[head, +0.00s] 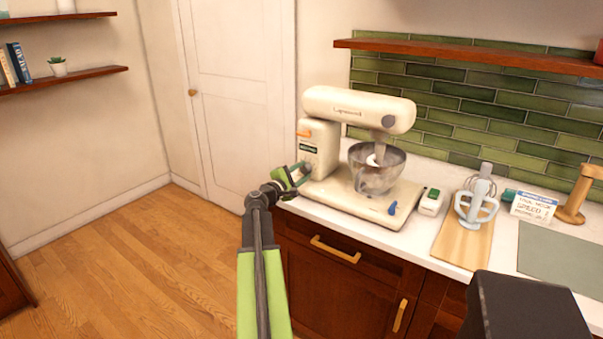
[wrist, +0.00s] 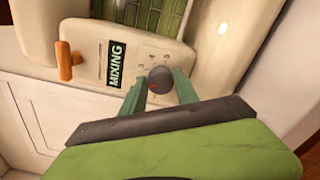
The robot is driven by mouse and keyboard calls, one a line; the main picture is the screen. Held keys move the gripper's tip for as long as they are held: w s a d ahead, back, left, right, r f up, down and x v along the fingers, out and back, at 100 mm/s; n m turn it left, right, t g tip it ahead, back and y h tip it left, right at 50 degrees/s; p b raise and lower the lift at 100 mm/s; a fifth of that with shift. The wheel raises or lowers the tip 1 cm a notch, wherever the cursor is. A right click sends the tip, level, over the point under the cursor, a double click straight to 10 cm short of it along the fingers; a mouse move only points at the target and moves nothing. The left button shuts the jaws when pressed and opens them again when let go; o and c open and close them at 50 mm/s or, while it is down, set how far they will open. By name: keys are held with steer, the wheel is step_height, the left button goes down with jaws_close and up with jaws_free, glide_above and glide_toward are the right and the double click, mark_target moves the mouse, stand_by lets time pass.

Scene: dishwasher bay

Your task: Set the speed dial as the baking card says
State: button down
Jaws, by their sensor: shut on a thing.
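The cream stand mixer (head: 358,103) stands on the white counter with a metal bowl (head: 378,170) under its head. In the wrist view the dark round speed dial (wrist: 160,79) sits on the mixer's side, beside a "MIXING" label (wrist: 117,64).
An orange lever (wrist: 68,62) is left of the label. A small white box with a green top (head: 431,201) and a wooden board (head: 463,238) with mixer attachments are to the right. The floor at left is clear.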

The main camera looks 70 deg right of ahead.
steer(key=shift+m, duration=0.8)
steer(key=c, duration=0.9)
jaws_free()
steer(key=shift+c, duration=0.2)
steer(key=shift+a, duration=0.1)
steer(key=v, duration=1.7)
steer(key=shift+a, duration=0.1)
